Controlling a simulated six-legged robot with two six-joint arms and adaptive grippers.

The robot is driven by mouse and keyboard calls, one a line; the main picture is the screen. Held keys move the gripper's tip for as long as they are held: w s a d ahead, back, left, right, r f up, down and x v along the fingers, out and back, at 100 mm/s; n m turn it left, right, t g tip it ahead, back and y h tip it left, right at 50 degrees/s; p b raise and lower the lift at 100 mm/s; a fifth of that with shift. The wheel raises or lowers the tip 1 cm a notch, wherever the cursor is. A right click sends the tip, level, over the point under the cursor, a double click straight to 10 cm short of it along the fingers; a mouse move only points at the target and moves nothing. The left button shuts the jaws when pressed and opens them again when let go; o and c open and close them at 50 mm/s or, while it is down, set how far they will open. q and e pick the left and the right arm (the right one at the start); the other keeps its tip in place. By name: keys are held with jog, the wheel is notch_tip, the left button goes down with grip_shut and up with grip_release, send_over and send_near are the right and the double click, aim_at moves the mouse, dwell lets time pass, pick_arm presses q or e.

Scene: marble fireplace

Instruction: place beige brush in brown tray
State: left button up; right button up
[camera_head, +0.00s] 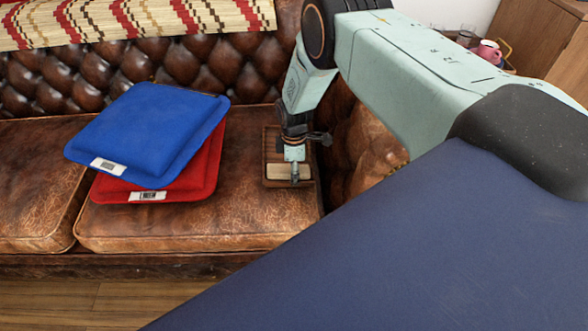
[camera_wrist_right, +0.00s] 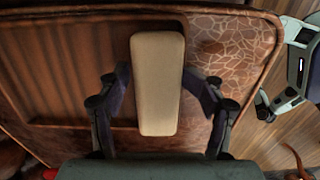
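The beige brush (camera_head: 280,172) is a pale block at the front end of the brown tray (camera_head: 271,150). My right gripper (camera_head: 296,170) points down over that end. In the right wrist view the brush (camera_wrist_right: 158,85) lies between the two fingers of my right gripper (camera_wrist_right: 157,78), which appear to touch its long sides. The inside of the tray (camera_wrist_right: 60,75) to the left of the brush looks empty. My left gripper is not in view.
The tray lies on a brown leather sofa seat (camera_head: 200,228), close to its right armrest (camera_head: 365,150). A blue cushion (camera_head: 148,130) lies on a red cushion (camera_head: 205,175) left of the tray. A striped blanket (camera_head: 130,18) covers the sofa back.

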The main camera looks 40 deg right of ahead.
jog(key=shift+o, duration=0.4)
jog(key=shift+w+f, duration=0.1)
jog(key=shift+w, duration=0.05)
jog(key=shift+r, duration=0.2)
jog(key=shift+r, duration=0.1)
notch_tip(320, 180, up, 12)
jog(key=p, duration=0.5)
jog(key=s+a+f+m, duration=0.3)
jog(key=s+a+f, duration=0.3)
jog(key=s, duration=0.4)
jog(key=s+a+r+m, duration=0.1)
jog(key=s+m, duration=0.3)
jog(key=s, duration=0.8)
jog(key=s+a+r+m, duration=0.1)
jog(key=s+a+m, duration=0.3)
jog(key=s, duration=0.8)
jog(key=shift+s+a+m, duration=0.25)
jog(key=shift+m, duration=0.45)
